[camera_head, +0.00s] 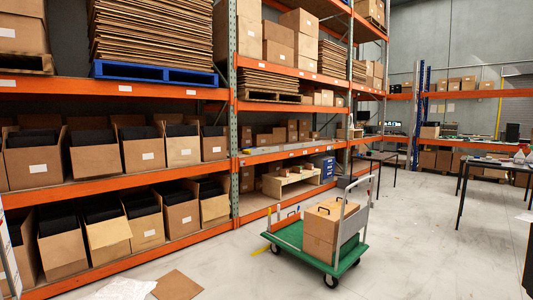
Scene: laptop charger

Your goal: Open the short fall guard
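A green platform cart (285,238) stands on the floor right of centre. Its tall grey push handle (369,205) rises at the right end. A grey upright panel (349,224) stands beside the boxes below the handle. A low light-coloured piece with a reddish part (287,218) shows at the far left edge of the platform; I cannot tell whether this is the short fall guard or how it is set. Brown cardboard boxes (321,232) with dark handles sit on the cart and hide part of it. Neither of my grippers can be made out in this view.
Orange shelving (190,165) with many open cartons lines the left and back. A flat cardboard sheet (177,285) and white plastic (124,289) lie on the floor at front left. Tables (497,163) stand at right. The floor right of the cart is clear.

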